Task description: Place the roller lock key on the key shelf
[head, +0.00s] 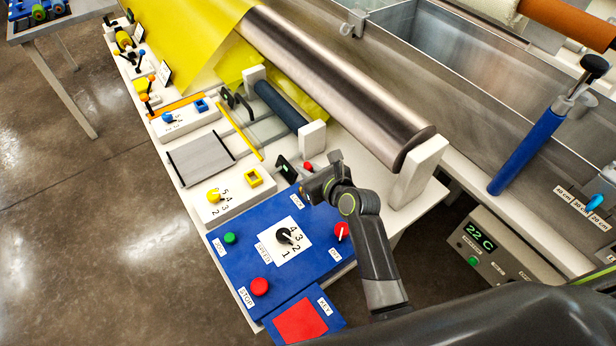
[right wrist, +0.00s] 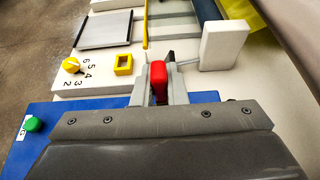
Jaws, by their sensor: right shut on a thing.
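The roller lock key shows as a red grip (right wrist: 158,75) between the fingers of my right gripper (right wrist: 159,92) in the right wrist view. My right gripper (head: 312,184) is shut on the key. In the head view, a small red part (head: 307,166) shows just beyond the fingers, beside the white roller end block (head: 313,136). I cannot tell whether the key sits in a lock; its lower part is hidden. The key shelf (head: 325,304) is a blue plate with a red square and a KEY label, at the bottom centre. My left gripper is not in view.
The blue control panel (head: 250,256) with a dial and coloured buttons lies between gripper and shelf. A small dark display (head: 287,169) stands left of the gripper. A big metal roller (head: 335,85) and white support (head: 418,172) stand behind and to the right.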

